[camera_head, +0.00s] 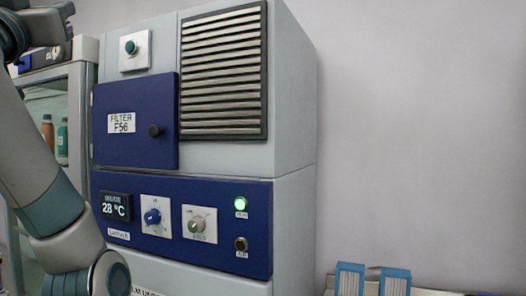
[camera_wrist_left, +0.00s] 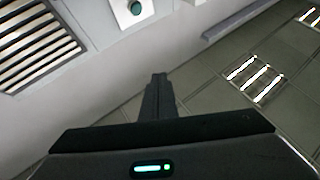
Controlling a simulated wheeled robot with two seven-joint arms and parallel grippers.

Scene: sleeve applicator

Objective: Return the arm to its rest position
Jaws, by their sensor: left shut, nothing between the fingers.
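My left arm (camera_head: 35,165) comes in along the left edge of the head view and bends upward. Dark parts at its upper end show in the top left corner, partly cut off by the frame. In the left wrist view my left gripper (camera_wrist_left: 158,82) is shut, its dark fingers together with nothing between them. The grey machine (camera_head: 295,110) stands to the right of the arm. Its louvred vent (camera_wrist_left: 35,45) and green button (camera_wrist_left: 134,8) show in the wrist view, apart from the fingers.
The machine's blue filter door (camera_head: 135,145), marked F56, looks closed. The blue control panel (camera_head: 180,255) has a display, two knobs and a lit green lamp (camera_head: 240,204). A cabinet (camera_head: 85,75) with bottles stands behind the arm. Blue-and-white filters (camera_head: 395,282) stand at lower right.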

